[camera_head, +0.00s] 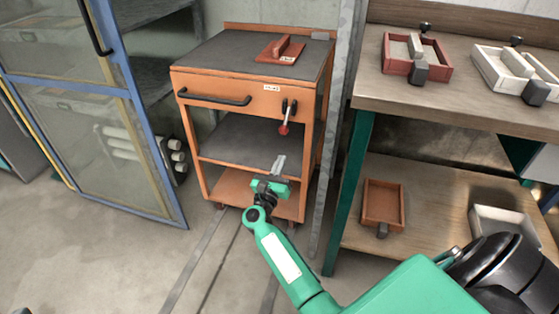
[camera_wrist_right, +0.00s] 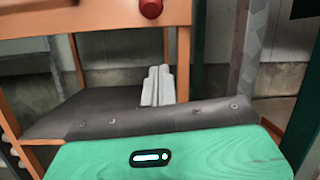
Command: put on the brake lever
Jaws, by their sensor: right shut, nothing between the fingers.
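The brake lever (camera_head: 285,117) is on the front of the orange cart (camera_head: 215,84), right of the drawer handle. It has a dark mount and a red end that hangs downward. The red end (camera_wrist_right: 151,8) also shows at the top edge of the right wrist view. My right gripper (camera_head: 279,165) is shut and empty, below the lever and in front of the cart's middle shelf. Its grey fingers (camera_wrist_right: 158,86) point ahead and are apart from the lever. My left gripper is not in view.
A workbench (camera_head: 455,98) with trays stands at the right, with a grey post (camera_head: 335,130) between it and the cart. A blue-framed glass door (camera_head: 90,110) stands open at the left. A red block on a plate (camera_head: 281,51) lies on the cart top. The floor left of my arm is clear.

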